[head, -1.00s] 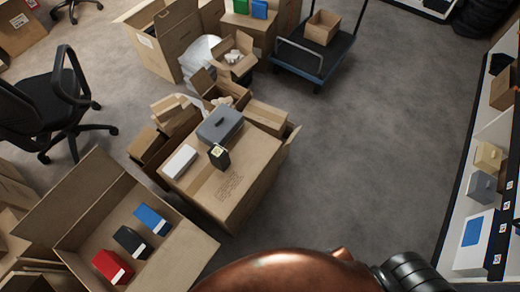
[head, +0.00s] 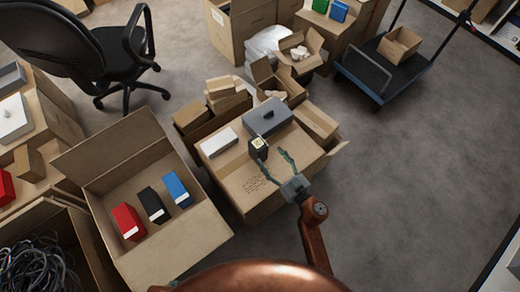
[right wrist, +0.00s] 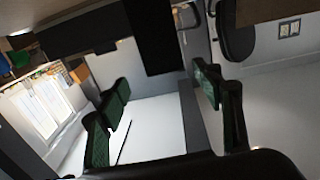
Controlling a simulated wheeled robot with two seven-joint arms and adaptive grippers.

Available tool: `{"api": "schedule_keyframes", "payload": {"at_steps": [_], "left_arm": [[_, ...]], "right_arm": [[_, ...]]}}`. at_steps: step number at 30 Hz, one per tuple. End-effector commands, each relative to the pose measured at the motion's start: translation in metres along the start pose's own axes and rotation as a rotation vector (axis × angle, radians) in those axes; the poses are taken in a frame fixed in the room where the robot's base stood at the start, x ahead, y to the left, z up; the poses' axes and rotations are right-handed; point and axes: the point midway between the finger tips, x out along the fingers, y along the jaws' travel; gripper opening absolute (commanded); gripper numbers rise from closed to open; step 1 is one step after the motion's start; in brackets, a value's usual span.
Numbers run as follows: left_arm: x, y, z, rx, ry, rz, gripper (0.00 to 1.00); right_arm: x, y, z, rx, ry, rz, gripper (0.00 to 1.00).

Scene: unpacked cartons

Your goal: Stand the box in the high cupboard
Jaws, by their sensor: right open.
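A small black box (head: 258,148) with a pale label on top stands on a large closed carton (head: 240,188). My right gripper (head: 274,156) is open, with its fingers pointing at the box from the front right. One finger is close beside the box; I cannot tell whether it touches. The right wrist view shows the two green-padded fingers (right wrist: 165,108) spread apart. A dark shape between and beyond them may be the box, but I cannot tell. My left gripper is not in view. No high cupboard is clearly seen.
A grey case (head: 268,117) and a white box (head: 219,142) share the carton top. An open carton (head: 190,250) with red, black and blue boxes stands at left. A chair (head: 125,50) and a trolley (head: 375,75) stand behind. The floor at right is clear.

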Motion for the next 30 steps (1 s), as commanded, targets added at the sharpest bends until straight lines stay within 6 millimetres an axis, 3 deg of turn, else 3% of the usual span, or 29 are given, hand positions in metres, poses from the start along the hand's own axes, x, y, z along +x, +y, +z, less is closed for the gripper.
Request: {"api": "schedule_keyframes", "payload": {"at_steps": [5,20,24,30], "left_arm": [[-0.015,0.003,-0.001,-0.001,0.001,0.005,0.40],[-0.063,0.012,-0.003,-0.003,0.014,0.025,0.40],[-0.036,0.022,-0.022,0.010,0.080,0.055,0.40],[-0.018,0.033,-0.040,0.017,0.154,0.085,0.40]], "right_arm": [[0.019,-0.014,-0.002,0.001,0.008,-0.052,0.60],[0.050,-0.009,0.002,0.001,0.007,-0.047,0.60],[0.063,-0.007,0.004,0.001,0.007,-0.047,0.60],[0.081,-0.008,0.002,0.001,0.006,-0.047,0.60]]}}
